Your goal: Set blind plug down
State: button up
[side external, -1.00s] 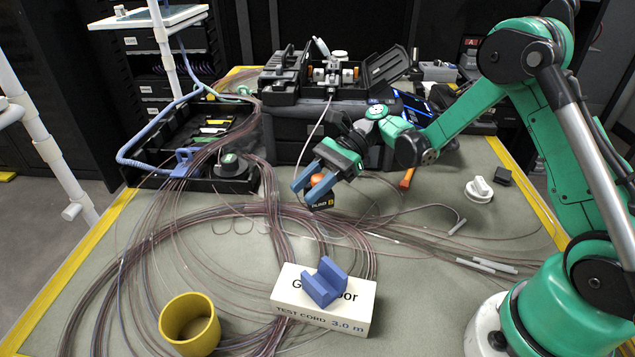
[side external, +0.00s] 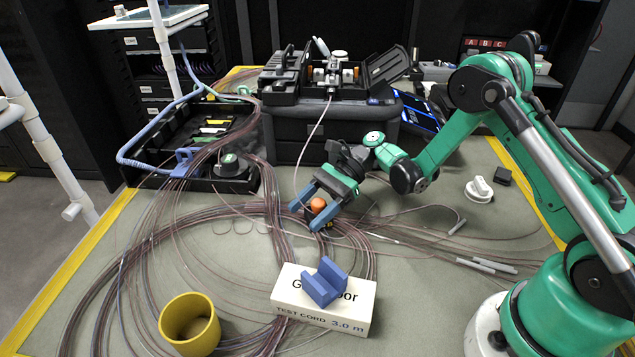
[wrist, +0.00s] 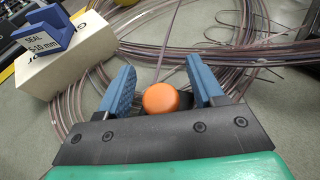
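The blind plug, a dark body with a round orange cap (side external: 317,205), is low at the mat beside the cable bundle, in the middle of the side view. My gripper (side external: 310,214) points down around it, with one blue finger on each side. In the wrist view the orange cap (wrist: 160,98) lies between the fingers, with gaps on both sides. The fingers look open and apart from the cap. The plug's dark body is mostly hidden behind the cap and fingers, so its contact with the mat cannot be seen clearly.
Loops of thin cable (side external: 270,235) lie around the plug. A white box (side external: 290,312) with a blue block (side external: 325,283) stands in front, beside a yellow cup (side external: 190,325). A black tray (side external: 140,180) and the splicer (side external: 330,80) are behind.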

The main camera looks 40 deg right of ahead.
jog(key=shift+r, duration=0.15)
jog(key=v, duration=0.6)
jog(key=shift+d+r, duration=0.1)
jog(key=shift+d, duration=0.2)
jog(key=shift+d+r, duration=0.15)
jog(key=shift+d, duration=0.1)
jog(key=shift+r, duration=0.2)
notch_tip(320, 180, up, 4)
jog(key=a+n+t+h, duration=0.1)
jog(key=a+n+h, duration=0.1)
jog(key=n+h, duration=0.1)
jog(key=n+t+h, duration=0.6)
jog(key=n+h, duration=0.4)
jog(key=n, duration=0.5)
send_near(316, 203)
jog(key=s+d+r, duration=0.3)
jog(key=d, duration=0.1)
jog(key=shift+s, duration=0.3)
